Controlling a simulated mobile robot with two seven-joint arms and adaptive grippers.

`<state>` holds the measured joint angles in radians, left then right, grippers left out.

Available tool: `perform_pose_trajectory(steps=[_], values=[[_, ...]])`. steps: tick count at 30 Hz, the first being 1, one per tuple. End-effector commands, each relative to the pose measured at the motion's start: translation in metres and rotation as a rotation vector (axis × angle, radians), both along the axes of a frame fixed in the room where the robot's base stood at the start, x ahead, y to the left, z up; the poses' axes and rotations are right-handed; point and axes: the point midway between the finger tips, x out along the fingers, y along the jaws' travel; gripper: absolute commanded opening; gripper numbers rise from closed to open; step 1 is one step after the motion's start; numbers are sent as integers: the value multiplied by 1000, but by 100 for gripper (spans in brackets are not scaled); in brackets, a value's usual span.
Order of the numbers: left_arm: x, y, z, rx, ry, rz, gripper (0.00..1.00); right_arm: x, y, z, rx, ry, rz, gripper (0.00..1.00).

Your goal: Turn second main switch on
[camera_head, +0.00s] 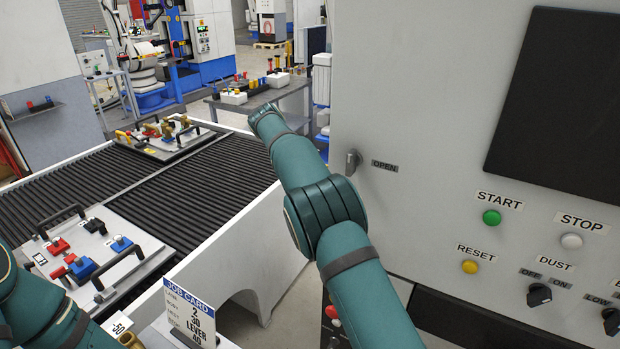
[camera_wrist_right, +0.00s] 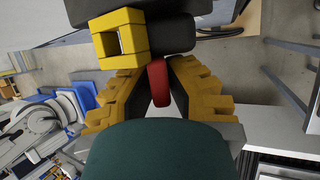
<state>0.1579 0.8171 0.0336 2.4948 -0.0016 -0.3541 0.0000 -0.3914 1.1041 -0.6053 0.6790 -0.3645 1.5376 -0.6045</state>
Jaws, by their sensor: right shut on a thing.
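A main switch shows in the right wrist view, with a yellow frame (camera_wrist_right: 120,42), a dark body and a red handle (camera_wrist_right: 158,82). My right gripper (camera_wrist_right: 160,85), with yellow-and-black fingers, is shut on the red handle.
The cabinet front has a green START button (camera_head: 492,217), a white STOP button (camera_head: 571,241) and a yellow RESET button (camera_head: 469,267). A roller conveyor (camera_head: 190,190) carries fixture trays on the left. A job card (camera_head: 190,312) stands at the bottom.

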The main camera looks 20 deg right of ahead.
Motion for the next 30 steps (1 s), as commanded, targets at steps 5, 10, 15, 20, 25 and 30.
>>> perform_pose_trajectory(steps=[5, 10, 15, 20, 25, 30], values=[[0, 0, 0, 0, 0, 0, 42, 0, -1, -1, 8, 13, -2, 0], [0, 0, 0, 0, 0, 0, 42, 0, -1, -1, 9, 14, -2, 0], [0, 0, 0, 0, 0, 0, 42, 0, -1, -2, 8, 13, -1, 20], [0, 0, 0, 0, 0, 0, 42, 0, -1, -1, 9, 12, -2, 42], [0, 0, 0, 0, 0, 0, 42, 0, 0, -1, 9, 11, -1, 42], [0, 0, 0, 0, 0, 0, 42, 0, 0, 0, 9, 10, 0, 42]])
